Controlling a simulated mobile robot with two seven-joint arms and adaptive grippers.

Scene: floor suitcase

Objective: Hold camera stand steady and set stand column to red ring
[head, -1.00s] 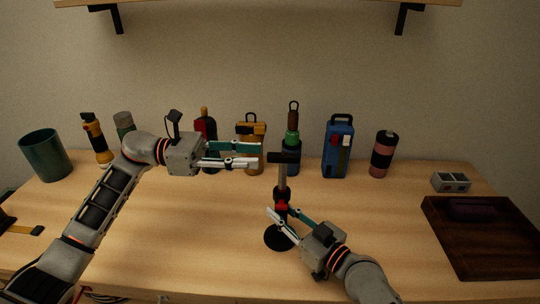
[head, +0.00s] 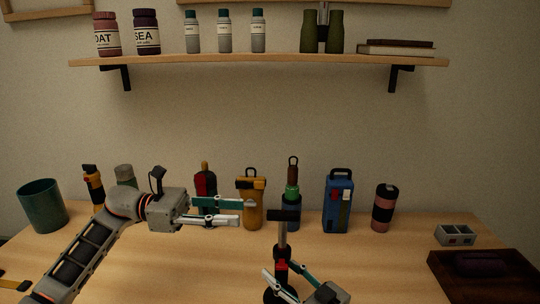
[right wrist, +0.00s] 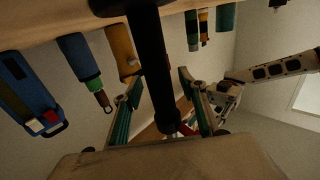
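The camera stand (head: 282,240) stands upright on the table, with a black crosspiece on top, a grey column and a black lower tube. Red shows at its collar (head: 281,265); I cannot tell the ring from the clamp. The black tube (right wrist: 158,70) runs between the fingertips of my right gripper (right wrist: 160,76) in the right wrist view. My left gripper (head: 248,212) is open and empty, left of the column top, fingers pointing right.
Behind the stand are a yellow lantern (head: 250,205), a green-topped bottle (head: 291,205), a blue case (head: 338,205) and a pink flask (head: 383,210). A shelf (head: 270,62) hangs above.

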